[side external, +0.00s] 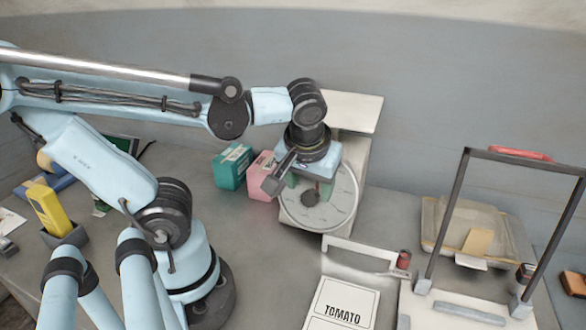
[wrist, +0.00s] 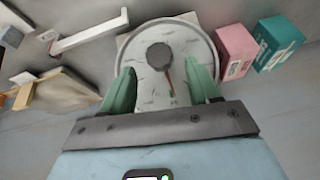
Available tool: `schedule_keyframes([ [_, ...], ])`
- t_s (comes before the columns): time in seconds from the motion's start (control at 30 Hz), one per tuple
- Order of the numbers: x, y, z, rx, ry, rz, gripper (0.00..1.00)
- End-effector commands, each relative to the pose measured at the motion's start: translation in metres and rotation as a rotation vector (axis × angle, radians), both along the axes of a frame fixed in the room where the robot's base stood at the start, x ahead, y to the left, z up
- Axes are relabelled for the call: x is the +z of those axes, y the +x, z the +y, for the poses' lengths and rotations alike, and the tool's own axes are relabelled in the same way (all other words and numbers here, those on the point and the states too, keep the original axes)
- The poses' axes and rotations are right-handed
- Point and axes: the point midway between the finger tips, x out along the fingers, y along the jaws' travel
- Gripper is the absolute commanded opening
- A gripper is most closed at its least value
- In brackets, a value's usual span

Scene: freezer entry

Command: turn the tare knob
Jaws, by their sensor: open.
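The tare knob (wrist: 159,56) is a dark round knob at the middle of a pale round dial (wrist: 190,32) in the wrist view. A red pointer runs from the knob toward my gripper. In the side view the knob (side external: 310,197) shows on the dial face of the scale (side external: 351,155), just below my gripper. My gripper (wrist: 160,80) is open, its two green fingers apart over the dial, one on each side of the pointer. The fingertips are near the knob's lower edge; I cannot tell whether they touch the dial. Nothing is between the fingers except the view of the dial.
A pink box (side external: 263,174) and a teal box (side external: 232,166) stand left of the scale. A TOMATO card (side external: 341,305) lies in front. The grey wall is close behind.

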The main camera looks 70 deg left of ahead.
Motion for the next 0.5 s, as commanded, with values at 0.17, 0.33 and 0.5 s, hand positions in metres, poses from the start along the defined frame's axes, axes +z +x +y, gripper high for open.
schedule_keyframes([
  [0.17,-0.018,0.004,0.007,0.002,0.000,-0.001,0.61],
  [0.33,-0.029,0.007,0.010,0.002,0.000,-0.001,0.61],
  [0.5,-0.034,0.008,0.012,0.000,-0.001,-0.001,0.61],
])
